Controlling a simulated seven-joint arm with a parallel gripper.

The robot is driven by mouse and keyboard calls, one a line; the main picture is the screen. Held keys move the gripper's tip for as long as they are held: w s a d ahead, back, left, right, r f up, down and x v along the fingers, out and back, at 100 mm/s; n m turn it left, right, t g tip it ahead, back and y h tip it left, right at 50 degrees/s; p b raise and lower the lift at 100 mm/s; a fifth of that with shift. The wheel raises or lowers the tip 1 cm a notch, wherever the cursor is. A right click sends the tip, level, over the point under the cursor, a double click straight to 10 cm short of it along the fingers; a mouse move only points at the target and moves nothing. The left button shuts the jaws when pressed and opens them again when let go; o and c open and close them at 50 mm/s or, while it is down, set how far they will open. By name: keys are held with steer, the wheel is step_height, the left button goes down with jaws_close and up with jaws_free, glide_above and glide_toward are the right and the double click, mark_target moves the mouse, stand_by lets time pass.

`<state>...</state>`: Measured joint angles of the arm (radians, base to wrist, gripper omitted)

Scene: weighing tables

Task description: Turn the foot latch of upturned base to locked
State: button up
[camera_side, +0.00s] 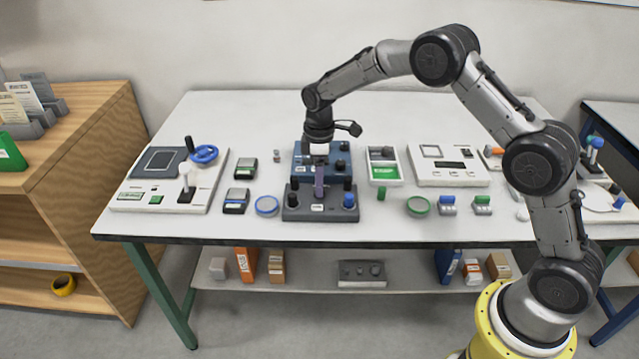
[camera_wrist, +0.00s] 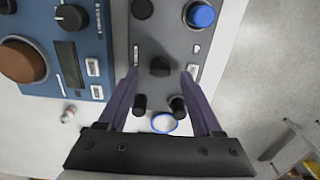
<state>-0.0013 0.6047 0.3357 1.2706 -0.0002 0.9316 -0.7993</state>
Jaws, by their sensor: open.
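The upturned base is a flat dark grey block (camera_side: 332,213) near the front of the table. It also fills the middle of the wrist view (camera_wrist: 172,38). Several stubby feet stand at its corners: black ones (camera_wrist: 141,8) and one blue foot (camera_wrist: 201,14), also at front right in the side view (camera_side: 349,201). A black knob (camera_wrist: 160,66), which looks like the foot latch, sits mid-base between small pale labels. My gripper (camera_wrist: 160,74) points down over the base, its purple fingers (camera_side: 319,190) open on either side of this knob. Contact and the latch's setting cannot be told.
A blue instrument with knobs (camera_side: 300,160) stands directly behind the base. A blue-rimmed dish (camera_side: 266,205) lies to the left, a green-rimmed one (camera_side: 418,206) to the right. A white tray (camera_side: 383,153) stands at right. The table's front edge is close.

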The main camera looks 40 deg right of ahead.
step_height(320, 180, up, 12)
stand_by(0.4)
steer(key=shift+r, duration=0.15)
steer(key=s+r+t, duration=0.2)
steer(key=s+r, duration=0.2)
steer(key=r, duration=0.7)
steer(key=s+r+m+t, duration=0.2)
steer(key=s+r, duration=0.5)
steer(key=s, duration=0.6)
steer(key=s+f+m+t, duration=0.2)
steer(key=s+m, duration=0.1)
steer(key=s, duration=1)
steer(key=s+f+m, duration=0.4)
steer(key=s+f, duration=0.1)
steer(key=f, duration=0.2)
steer(key=shift+s+f, duration=0.35)
steer(key=shift+f, duration=0.05)
